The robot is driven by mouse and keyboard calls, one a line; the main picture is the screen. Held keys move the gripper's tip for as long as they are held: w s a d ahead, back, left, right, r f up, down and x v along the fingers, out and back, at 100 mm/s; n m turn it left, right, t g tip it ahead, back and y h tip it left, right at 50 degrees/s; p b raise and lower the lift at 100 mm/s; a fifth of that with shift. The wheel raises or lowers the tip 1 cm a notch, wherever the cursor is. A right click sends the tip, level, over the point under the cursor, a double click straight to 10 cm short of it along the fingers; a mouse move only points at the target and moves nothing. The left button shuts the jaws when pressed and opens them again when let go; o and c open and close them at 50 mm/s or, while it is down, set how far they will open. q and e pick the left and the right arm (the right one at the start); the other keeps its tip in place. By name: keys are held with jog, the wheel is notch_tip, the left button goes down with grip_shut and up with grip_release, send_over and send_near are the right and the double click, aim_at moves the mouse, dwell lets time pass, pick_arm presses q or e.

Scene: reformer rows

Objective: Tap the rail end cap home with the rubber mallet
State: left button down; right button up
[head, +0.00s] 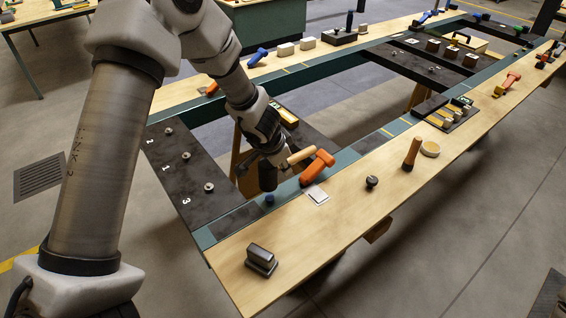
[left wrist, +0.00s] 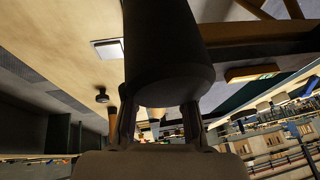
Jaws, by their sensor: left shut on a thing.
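My left gripper (head: 272,160) is over the near left part of the teal frame rail (head: 235,215), shut on the rubber mallet. The mallet's black head (head: 268,178) hangs upright below the fingers, and its pale wooden handle (head: 300,155) sticks out to the right. In the left wrist view the dark mallet head (left wrist: 165,60) fills the upper middle, between the fingers (left wrist: 155,125). A small blue piece, apparently the end cap (head: 269,198), sits on the rail just under the head. I cannot tell whether they touch. My right gripper is not in view.
A white square plate (head: 316,195), a dark knob (head: 372,182), a wooden-handled tool (head: 411,153) and a dark metal block (head: 261,260) stand on the wooden bench (head: 300,250). The bench's front middle is clear.

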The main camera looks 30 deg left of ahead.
pick_arm(q)
jog(key=shift+w+f, duration=0.4)
jog(key=shift+f, duration=0.05)
jog(key=shift+s+a+r, duration=0.1)
jog(key=shift+s+r, duration=0.2)
jog(key=shift+s, duration=0.1)
notch_tip(320, 180, down, 6)
jog(key=b, duration=0.5)
jog(key=shift+w+r, duration=0.15)
jog(key=shift+r, duration=0.1)
jog(key=shift+w+r+p, duration=0.1)
jog(key=shift+r+p, duration=0.1)
jog(key=shift+p, duration=0.2)
notch_tip(320, 180, up, 4)
jog(key=p, duration=0.4)
jog(key=shift+r+p, duration=0.25)
jog(key=shift+p, duration=0.1)
jog(key=shift+f, duration=0.1)
jog(key=shift+f, duration=0.1)
jog(key=shift+b, duration=0.7)
